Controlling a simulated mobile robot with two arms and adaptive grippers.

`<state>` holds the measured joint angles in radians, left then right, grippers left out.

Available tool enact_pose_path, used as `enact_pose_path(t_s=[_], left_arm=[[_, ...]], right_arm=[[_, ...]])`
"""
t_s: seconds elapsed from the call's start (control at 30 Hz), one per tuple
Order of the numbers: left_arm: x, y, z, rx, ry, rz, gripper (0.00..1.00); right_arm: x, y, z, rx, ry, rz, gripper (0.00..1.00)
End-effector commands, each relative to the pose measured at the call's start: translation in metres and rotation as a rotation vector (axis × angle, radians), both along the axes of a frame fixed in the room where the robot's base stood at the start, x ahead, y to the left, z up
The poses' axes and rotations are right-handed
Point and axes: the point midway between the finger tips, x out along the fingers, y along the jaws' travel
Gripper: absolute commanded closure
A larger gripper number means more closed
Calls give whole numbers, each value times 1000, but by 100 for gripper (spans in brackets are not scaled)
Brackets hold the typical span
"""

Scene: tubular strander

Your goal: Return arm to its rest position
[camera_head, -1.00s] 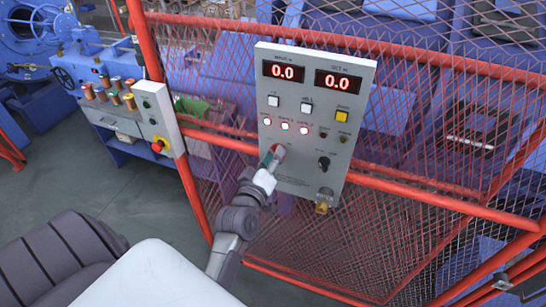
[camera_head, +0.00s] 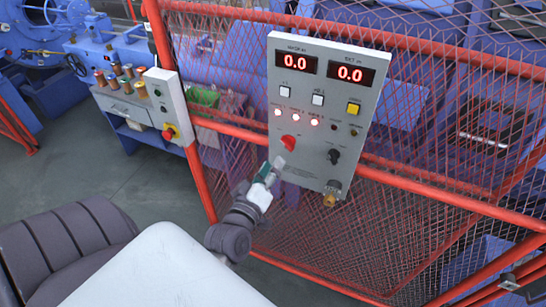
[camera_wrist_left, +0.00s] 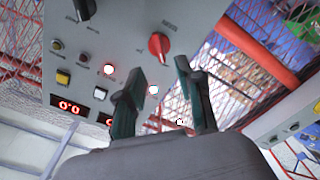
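My left arm (camera_head: 230,238) reaches up from the bottom of the head view. Its left gripper (camera_head: 272,168) is just below and left of the red knob (camera_head: 290,142) on the grey control panel (camera_head: 345,125), and looks clear of it. In the left wrist view, the two dark green fingers (camera_wrist_left: 160,68) stand apart with nothing between them. The red knob (camera_wrist_left: 158,46) lies beyond their tips, in front of the panel face (camera_wrist_left: 115,35). My right gripper is in neither view.
The panel hangs on a red-framed mesh fence (camera_head: 440,190). A smaller switch box (camera_head: 166,105) with a red stop button is on a post at the left. A bench with several spools (camera_head: 118,80) stands behind it. Grey floor (camera_head: 60,165) is open at the left.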

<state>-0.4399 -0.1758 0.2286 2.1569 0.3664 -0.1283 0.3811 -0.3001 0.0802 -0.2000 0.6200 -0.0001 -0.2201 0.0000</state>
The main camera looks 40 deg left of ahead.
Motion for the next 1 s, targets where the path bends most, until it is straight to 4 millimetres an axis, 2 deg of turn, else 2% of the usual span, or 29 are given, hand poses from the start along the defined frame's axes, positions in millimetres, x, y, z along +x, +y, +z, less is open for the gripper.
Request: enact_pose_path(t_s=[0.37,0.47,0.57,0.77,0.8,0.87,1.0], left_arm=[[1,0,-1,1,2,0,64],[3,-3,-17,5,26,-10,64],[7,-13,-60,21,97,-38,64],[4,-51,-203,95,342,-153,64],[-1,-59,-233,112,394,-179,64],[-11,-71,-277,144,473,-224,64],[-46,-94,-376,222,656,-332,64]], right_arm=[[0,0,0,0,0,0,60],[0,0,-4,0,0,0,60],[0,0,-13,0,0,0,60],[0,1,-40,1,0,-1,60],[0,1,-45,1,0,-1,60],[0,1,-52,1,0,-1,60],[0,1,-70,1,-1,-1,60]])
